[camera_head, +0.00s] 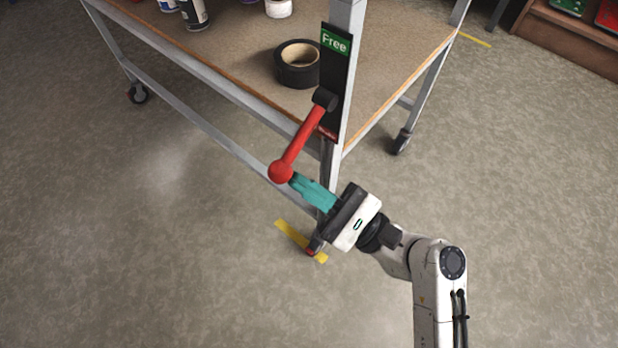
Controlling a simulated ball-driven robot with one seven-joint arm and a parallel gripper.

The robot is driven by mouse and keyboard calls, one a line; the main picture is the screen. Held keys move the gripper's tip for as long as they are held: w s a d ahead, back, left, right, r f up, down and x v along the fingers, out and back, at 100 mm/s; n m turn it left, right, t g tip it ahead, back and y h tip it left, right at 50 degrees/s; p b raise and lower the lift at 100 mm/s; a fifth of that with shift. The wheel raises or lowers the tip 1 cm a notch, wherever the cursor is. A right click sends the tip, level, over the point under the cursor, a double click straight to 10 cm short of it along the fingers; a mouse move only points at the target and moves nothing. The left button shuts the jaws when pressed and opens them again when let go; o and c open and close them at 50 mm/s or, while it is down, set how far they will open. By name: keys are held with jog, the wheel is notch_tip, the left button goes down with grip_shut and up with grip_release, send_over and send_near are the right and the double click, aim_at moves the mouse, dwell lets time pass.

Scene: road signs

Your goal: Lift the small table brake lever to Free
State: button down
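The brake lever (299,142) is a red bar with a round red knob (281,172) at its low end. It slants down and left from a dark pivot on a black plate on the table's corner post. The plate has a green "Free" label (334,42) at the top and a red label (327,133) at the bottom, partly hidden by the lever. The lever points toward the low end. My gripper (293,180) has teal fingers, with their tips at the knob; whether they touch or grip it I cannot tell.
The small table (230,66) has a brown top, a grey metal frame and casters (138,92). A roll of black tape (297,64) and several cans stand on it. Yellow floor tape (300,241) lies below the corner. The floor left of the table is clear.

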jog(key=s+a+r+m+t+h+p, duration=0.1)
jog(key=r+m+t+h+p, duration=0.3)
jog(key=r+m+p, duration=0.3)
jog(key=s+a+r+m+t+h+p, duration=0.1)
jog(key=s+r+m+t+h+p, duration=0.1)
jog(key=r+m+p, duration=0.5)
jog(key=shift+a+r+m+t+h+p, duration=0.25)
jog(key=shift+m+t+h+p, duration=0.85)
jog(key=shift+m+p, duration=3.15)
jog(key=n+p, duration=0.3)
jog(key=shift+r+t, duration=0.1)
jog(key=shift+t, duration=0.2)
